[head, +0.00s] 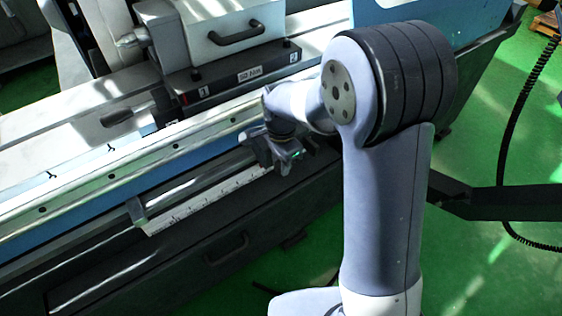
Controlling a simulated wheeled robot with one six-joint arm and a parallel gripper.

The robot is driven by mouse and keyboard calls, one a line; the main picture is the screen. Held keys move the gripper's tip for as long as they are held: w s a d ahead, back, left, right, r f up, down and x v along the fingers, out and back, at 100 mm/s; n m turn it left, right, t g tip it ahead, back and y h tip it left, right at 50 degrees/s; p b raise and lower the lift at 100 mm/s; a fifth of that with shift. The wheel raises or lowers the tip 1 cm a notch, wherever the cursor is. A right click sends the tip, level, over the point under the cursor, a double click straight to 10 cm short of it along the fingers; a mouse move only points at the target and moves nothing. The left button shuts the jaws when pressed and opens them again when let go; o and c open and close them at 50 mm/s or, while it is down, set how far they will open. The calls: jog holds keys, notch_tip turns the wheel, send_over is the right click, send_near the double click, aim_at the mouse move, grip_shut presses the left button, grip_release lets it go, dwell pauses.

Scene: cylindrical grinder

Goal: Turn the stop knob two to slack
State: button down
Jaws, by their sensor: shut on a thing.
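My gripper (283,160) is at the right end of the ruled scale (205,200) on the front of the grinder. It is shut on a small part there, which fits stop knob two. The knob itself is hidden by the gripper and wrist, so its turn angle cannot be seen. Another stop (138,211) sits at the left end of the scale, apart from my gripper.
A dark block (240,78) with labels 1 and 2 stands on the table above, under a grey housing with a black handle (236,32). A long rail (110,164) runs behind the scale. Green floor (500,270) is open at the right.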

jog(key=shift+r, duration=0.1)
jog(key=shift+w+d+g+y+p, duration=0.2)
jog(key=shift+g+y+p, duration=0.4)
jog(key=shift+y+p, duration=0.25)
jog(key=shift+w+d+g+y+p, duration=0.1)
jog(key=shift+d+g+y+p, duration=0.1)
jog(key=shift+g+y+p, duration=1)
jog(key=shift+y+b, duration=0.45)
jog(key=shift+b, duration=0.1)
jog(key=c, duration=1.5)
grip_release()
jog(key=v, duration=1)
jog(key=shift+d+r, duration=0.15)
jog(key=shift+r, duration=0.2)
